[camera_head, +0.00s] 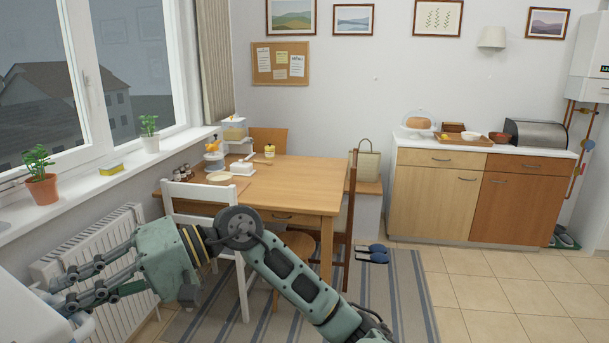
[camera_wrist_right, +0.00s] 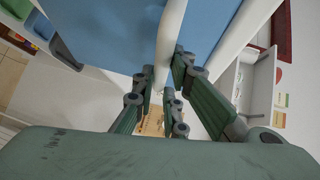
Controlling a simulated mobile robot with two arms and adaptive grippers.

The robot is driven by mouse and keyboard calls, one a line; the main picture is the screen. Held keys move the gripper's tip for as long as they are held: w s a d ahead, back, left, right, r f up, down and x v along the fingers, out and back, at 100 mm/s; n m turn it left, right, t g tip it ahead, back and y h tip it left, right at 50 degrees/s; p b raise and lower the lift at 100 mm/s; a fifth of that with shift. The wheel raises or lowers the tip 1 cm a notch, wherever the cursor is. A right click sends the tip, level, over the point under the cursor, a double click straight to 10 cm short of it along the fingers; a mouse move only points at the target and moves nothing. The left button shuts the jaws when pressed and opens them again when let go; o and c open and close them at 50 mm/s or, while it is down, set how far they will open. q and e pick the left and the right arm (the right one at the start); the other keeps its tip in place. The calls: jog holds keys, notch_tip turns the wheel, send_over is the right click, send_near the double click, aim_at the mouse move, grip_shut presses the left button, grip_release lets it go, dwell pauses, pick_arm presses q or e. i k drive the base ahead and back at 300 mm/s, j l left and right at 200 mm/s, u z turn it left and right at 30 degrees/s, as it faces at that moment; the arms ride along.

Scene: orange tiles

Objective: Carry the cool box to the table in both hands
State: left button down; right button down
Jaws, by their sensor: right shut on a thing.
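My right gripper (camera_head: 68,292) reaches to the left edge of the head view. In the right wrist view (camera_wrist_right: 160,95) its fingers are closed around a white bar, which looks like the handle of the blue and white cool box (camera_wrist_right: 105,30). In the head view only a white, rounded part of the cool box (camera_head: 25,318) shows in the bottom left corner; the rest is out of frame. My left gripper is not in view. The wooden table (camera_head: 290,185) stands ahead, with several things at its left end and bare wood at its right.
A striped rug (camera_head: 395,290) lies below. A radiator (camera_head: 100,255) and window sill run along the left. Tiled floor at right is clear.

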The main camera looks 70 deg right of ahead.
aim_at(304, 193)
jog(key=z, duration=2)
jog(key=i+z, duration=0.35)
jog(key=z, duration=0.2)
jog(key=i+j, duration=0.25)
jog(key=i, duration=0.3)
jog(key=i+j, duration=0.2)
jog(key=i, duration=0.3)
jog(key=i+j, duration=0.25)
jog(key=i, duration=0.3)
jog(key=i+j, duration=0.2)
jog(key=i, duration=0.3)
jog(key=i+j, duration=0.25)
jog(key=i, duration=0.3)
jog(key=i+j, duration=0.25)
jog(key=i, duration=0.25)
